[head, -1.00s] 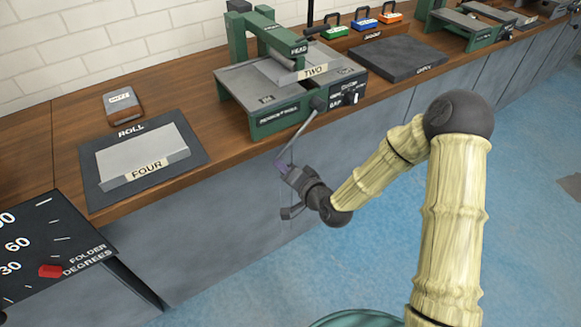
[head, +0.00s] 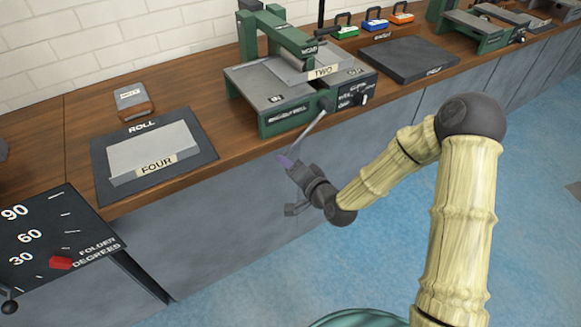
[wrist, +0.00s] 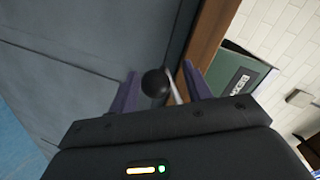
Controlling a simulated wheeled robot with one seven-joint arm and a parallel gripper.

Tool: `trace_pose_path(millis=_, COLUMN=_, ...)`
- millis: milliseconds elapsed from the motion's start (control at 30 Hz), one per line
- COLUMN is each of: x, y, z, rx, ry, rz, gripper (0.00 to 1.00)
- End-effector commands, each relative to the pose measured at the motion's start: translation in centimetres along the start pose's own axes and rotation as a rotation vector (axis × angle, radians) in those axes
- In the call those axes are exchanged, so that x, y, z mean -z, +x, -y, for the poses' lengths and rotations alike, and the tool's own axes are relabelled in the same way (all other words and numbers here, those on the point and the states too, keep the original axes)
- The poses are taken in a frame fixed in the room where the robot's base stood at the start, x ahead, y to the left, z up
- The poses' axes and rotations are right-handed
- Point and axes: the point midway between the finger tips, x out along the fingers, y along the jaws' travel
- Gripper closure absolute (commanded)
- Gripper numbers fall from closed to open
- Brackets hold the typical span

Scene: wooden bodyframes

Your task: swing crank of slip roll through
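The slip roll (head: 262,123) is a green and grey machine on the wooden bench, with a plate labelled TWO lying on it. Its crank (head: 312,128) is a grey arm slanting down and left from the hub, past the bench's front edge. My gripper (head: 286,161) is at the crank's lower end, in front of the cabinet face. In the wrist view, the crank's round black knob (wrist: 155,83) shows between my two purple fingers, with a gap visible on each side. The fingers are apart; contact with the knob is not visible. In the head view my gripper hides the knob.
The ROLL mat (head: 200,150) with a plate labelled FOUR (head: 150,150) lies left of the machine. A dark slab (head: 405,57) lies to its right. The folder degrees panel (head: 50,240) is at lower left. Floor in front of the cabinets is clear.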

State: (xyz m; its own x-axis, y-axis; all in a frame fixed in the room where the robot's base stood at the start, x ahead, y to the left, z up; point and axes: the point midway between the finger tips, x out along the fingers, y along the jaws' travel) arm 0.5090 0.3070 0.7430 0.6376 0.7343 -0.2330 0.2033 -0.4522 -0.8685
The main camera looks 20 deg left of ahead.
Motion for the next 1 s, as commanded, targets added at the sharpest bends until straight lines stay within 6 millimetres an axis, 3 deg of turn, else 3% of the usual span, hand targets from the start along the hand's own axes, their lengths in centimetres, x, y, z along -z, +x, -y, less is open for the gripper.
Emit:
trace_pose_path(millis=167, x=0.0, y=-0.2, z=-0.1, rx=-0.003, ry=0.001, rz=0.001, gripper=0.51)
trace_pose_path(millis=333, x=0.0, y=-1.6, z=-0.2, rx=-0.005, ry=0.000, rz=0.002, gripper=0.51)
trace_pose_path(millis=733, x=0.0, y=-9.1, z=-0.1, rx=-0.006, ry=0.003, rz=0.001, gripper=0.51)
trace_pose_path(millis=1000, x=0.6, y=-9.3, z=0.3, rx=-0.002, ry=0.004, rz=0.000, gripper=0.51)
